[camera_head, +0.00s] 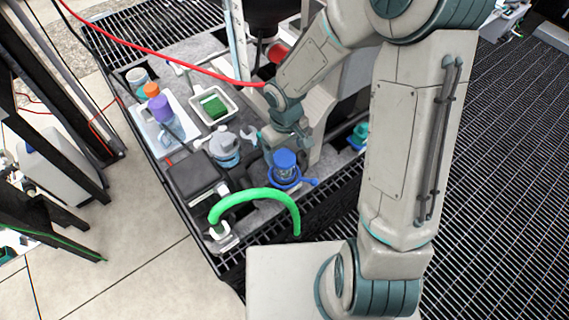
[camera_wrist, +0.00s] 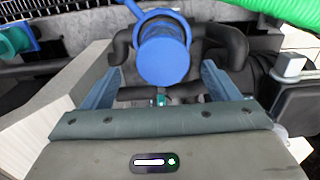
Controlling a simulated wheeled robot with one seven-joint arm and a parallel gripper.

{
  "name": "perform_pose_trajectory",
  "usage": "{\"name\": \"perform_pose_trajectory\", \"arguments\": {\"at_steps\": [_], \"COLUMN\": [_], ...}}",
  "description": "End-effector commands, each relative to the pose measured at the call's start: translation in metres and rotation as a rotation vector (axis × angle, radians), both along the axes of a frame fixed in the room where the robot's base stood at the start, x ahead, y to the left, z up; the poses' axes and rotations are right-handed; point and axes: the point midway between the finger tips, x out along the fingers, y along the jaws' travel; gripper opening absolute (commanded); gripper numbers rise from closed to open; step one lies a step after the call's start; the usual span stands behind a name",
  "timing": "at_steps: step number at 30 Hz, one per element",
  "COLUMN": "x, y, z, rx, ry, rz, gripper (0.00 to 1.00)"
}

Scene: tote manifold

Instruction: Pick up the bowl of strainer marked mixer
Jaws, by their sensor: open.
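A blue strainer bowl (camera_wrist: 164,58) hangs among dark pipes at the top middle of the wrist view. In the head view a blue-topped strainer (camera_head: 284,160) with a blue lever stands near the tote's front edge. I cannot read a mixer mark on it. My gripper (camera_wrist: 160,82) is open and empty, with one finger to each side of the blue bowl in the picture. I cannot tell whether either finger touches it. In the head view my arm partly hides the area around the strainer.
A green hose (camera_head: 255,194) arches close beside the strainer. A teal fitting (camera_head: 360,134) stands to the right. A red cable (camera_head: 160,58) crosses above.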

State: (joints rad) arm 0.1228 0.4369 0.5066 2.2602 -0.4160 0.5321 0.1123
Motion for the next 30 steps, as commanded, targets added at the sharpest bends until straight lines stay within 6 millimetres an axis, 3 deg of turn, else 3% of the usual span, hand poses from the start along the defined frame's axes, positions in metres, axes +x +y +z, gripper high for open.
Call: {"name": "perform_pose_trajectory", "arguments": {"at_steps": [3,11,19,30], "x": [-0.001,-0.001,-0.005,-0.004], "y": [0.001,0.0,0.002,0.002], "z": [-0.023,-0.041,-0.079,-0.087], "rx": [0.001,-0.001,-0.001,0.001], "ry": [0.003,0.002,0.003,-0.001], "rz": [0.002,0.0,0.001,0.0], "gripper": [0.82,0.82,0.82,0.79]}}
